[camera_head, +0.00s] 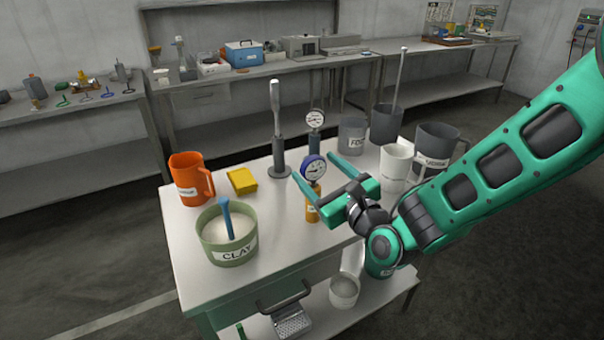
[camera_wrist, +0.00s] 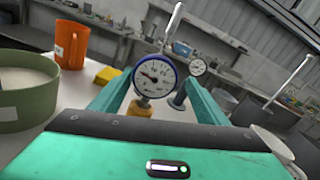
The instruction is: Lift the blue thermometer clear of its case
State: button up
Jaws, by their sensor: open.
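The blue thermometer (camera_head: 313,168) has a round white dial with a blue rim. It stands upright in its yellow-orange case (camera_head: 312,205) near the middle of the table. It also shows in the wrist view (camera_wrist: 154,77), with the top of the case (camera_wrist: 140,107) below the dial. My gripper (camera_head: 316,175) is open, with its two green fingers reaching toward the thermometer. In the wrist view the dial stands between the fingers (camera_wrist: 157,88), or just beyond them; the exact depth is hard to tell. The fingers do not visibly grip it.
A second dial thermometer (camera_head: 315,121) in a dark holder and a tall rod in a stand (camera_head: 277,130) are behind. An orange jug (camera_head: 188,178), a yellow block (camera_head: 242,181) and a green CLAY bowl (camera_head: 229,248) are left. A white mug (camera_head: 396,163) and grey containers (camera_head: 352,136) are right.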

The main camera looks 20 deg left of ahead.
jog(key=shift+a, duration=0.35)
jog(key=shift+s, duration=0.1)
jog(key=c, duration=1.2)
jog(key=shift+a, duration=0.1)
